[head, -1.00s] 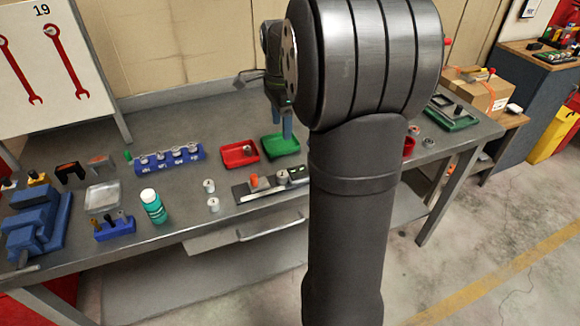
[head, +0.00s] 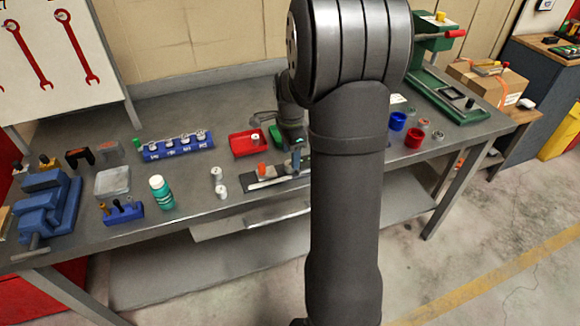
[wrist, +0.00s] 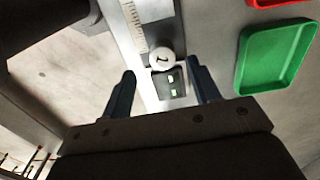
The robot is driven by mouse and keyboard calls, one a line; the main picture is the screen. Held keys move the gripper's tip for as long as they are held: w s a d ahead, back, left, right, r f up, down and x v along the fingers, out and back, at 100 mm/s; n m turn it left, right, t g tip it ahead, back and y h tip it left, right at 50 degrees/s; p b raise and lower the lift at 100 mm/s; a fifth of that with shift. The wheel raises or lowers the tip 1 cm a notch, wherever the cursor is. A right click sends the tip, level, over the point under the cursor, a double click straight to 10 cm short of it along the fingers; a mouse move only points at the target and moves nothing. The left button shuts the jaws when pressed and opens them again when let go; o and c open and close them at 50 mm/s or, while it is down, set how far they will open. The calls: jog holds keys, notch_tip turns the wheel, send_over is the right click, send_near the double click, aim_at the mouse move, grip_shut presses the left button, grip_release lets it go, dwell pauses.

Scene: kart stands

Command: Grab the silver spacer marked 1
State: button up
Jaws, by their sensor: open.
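The silver spacer (wrist: 166,60) shows in the wrist view as a small round pale top with a dark mark that looks like a 1. It stands on a dark strip with a scale (wrist: 150,12), next to a dark block with pale squares (wrist: 170,84). My gripper (wrist: 162,69) is open, with one finger on each side of the strip. The spacer lies just beyond the fingertips in the picture, not clasped. In the head view my gripper (head: 296,160) is low over the right part of the strip (head: 262,182) and hides the spacer there.
A red tray (head: 236,146) and a green tray (head: 274,134) lie behind the strip. An orange piece (head: 262,169) sits on the strip. Two more silver cylinders (head: 216,174) stand to its left, near a teal bottle (head: 161,192). Blue and red cups (head: 413,138) stand at right.

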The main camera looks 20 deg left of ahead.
aim_at(290, 163)
notch_tip(290, 163, down, 4)
jog(key=shift+w+a+f, duration=0.1)
jog(key=shift+a, duration=0.05)
jog(key=c, duration=1.2)
jog(key=shift+o, duration=0.2)
